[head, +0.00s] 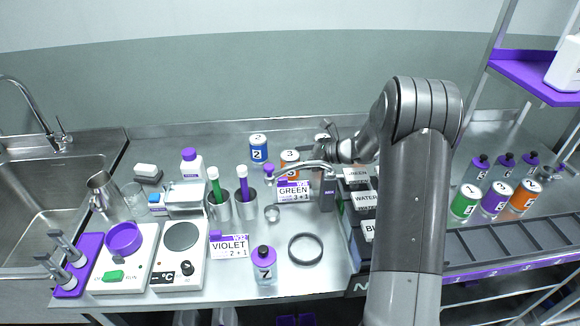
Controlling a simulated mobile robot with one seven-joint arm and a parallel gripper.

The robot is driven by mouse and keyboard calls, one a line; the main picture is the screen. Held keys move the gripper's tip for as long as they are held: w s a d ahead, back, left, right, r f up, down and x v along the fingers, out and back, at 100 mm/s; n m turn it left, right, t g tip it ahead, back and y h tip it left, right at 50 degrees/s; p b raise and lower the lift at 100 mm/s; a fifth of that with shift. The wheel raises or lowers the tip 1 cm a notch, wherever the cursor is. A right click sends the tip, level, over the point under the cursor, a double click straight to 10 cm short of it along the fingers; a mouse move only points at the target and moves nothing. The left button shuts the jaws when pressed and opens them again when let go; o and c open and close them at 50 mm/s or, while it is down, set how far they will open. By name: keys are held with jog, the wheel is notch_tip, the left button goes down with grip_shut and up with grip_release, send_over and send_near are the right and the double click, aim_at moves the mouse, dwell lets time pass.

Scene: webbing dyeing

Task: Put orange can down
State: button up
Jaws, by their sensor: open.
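An orange and white can (289,158) stands upright on the steel counter (340,273), behind the GREEN card. My gripper (323,145) is open, just right of this can and apart from it as far as I can tell. The faucet-like arm of a grey stand partly covers the view below them. A second orange and white can (525,196) is in the row at the right, beside a purple can (496,199) and a green can (465,201).
A blue can (258,148) stands left of the near orange can. The GREEN card (293,192), the grey stand (327,190) and labelled black bins (366,202) are close to my gripper. Steel cups with green and purple sticks (245,207) stand to the left.

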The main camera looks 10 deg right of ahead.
aim_at(285, 158)
jog(key=x, duration=0.5)
jog(key=shift+c, duration=0.6)
jog(key=shift+r, duration=0.1)
jog(key=c, duration=1.3)
